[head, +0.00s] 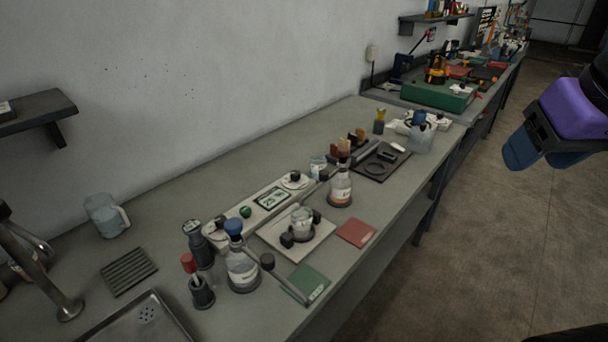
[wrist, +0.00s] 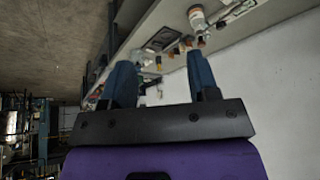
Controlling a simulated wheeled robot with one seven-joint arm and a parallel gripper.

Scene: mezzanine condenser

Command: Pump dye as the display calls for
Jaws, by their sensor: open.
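A small display (head: 272,198) with green characters sits in a pale panel on the bench; I cannot read it surely. A clear bottle with a blue top (head: 242,272) stands at the front, and a dark-knobbed rod lies beside it. A second bottle (head: 340,190) with an orange-marked label stands farther back. Between them a small glass beaker (head: 302,222) sits on a white plate (head: 270,236) among black blocks. My gripper (head: 520,153) is open and empty at the right, over the floor beyond the bench edge. Its blue fingers stand apart in the wrist view (wrist: 162,80).
A green pad (head: 306,284) and a red pad (head: 356,232) lie near the bench's front edge. A red-topped vial (head: 201,291), a jug (head: 105,216) and a sink (head: 140,322) are at the left. A black tray (head: 382,163) lies farther back. The floor on the right is clear.

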